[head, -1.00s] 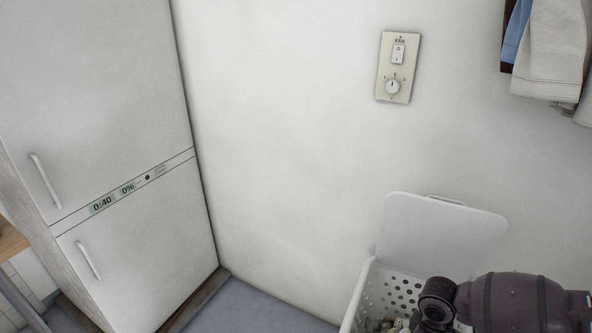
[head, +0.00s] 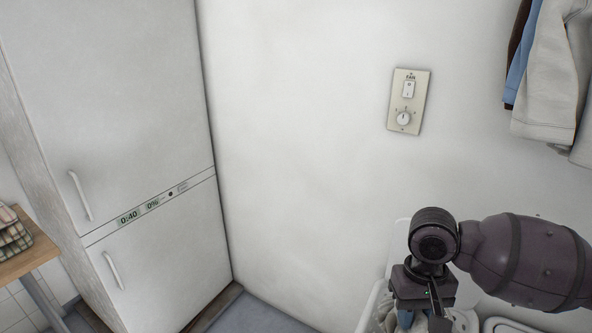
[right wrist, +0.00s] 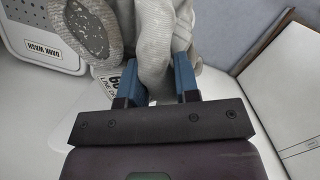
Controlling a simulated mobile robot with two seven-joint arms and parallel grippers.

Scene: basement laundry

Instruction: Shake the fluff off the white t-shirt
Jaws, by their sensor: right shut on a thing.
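In the right wrist view, my right gripper (right wrist: 158,72) has its two blue fingers closed on a bunched off-white cloth (right wrist: 155,30), which looks like the white t-shirt. The cloth rises between and beyond the fingers, and its full shape is cut off by the frame. A speckled grey, ring-shaped patch (right wrist: 88,35) shows beside it; I cannot tell whether it is part of the shirt. In the head view the right gripper (head: 420,318) points down at the bottom edge, over the white basket (head: 370,305), with a little pale cloth around it. My left gripper is not in view.
A bin labelled "DARK WASH" (right wrist: 45,40) is at the left in the wrist view. A white two-door appliance (head: 130,150) stands at the left, by a wooden table (head: 25,258). A fan switch (head: 409,101) is on the wall. Pale garments (head: 548,85) hang at the upper right.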

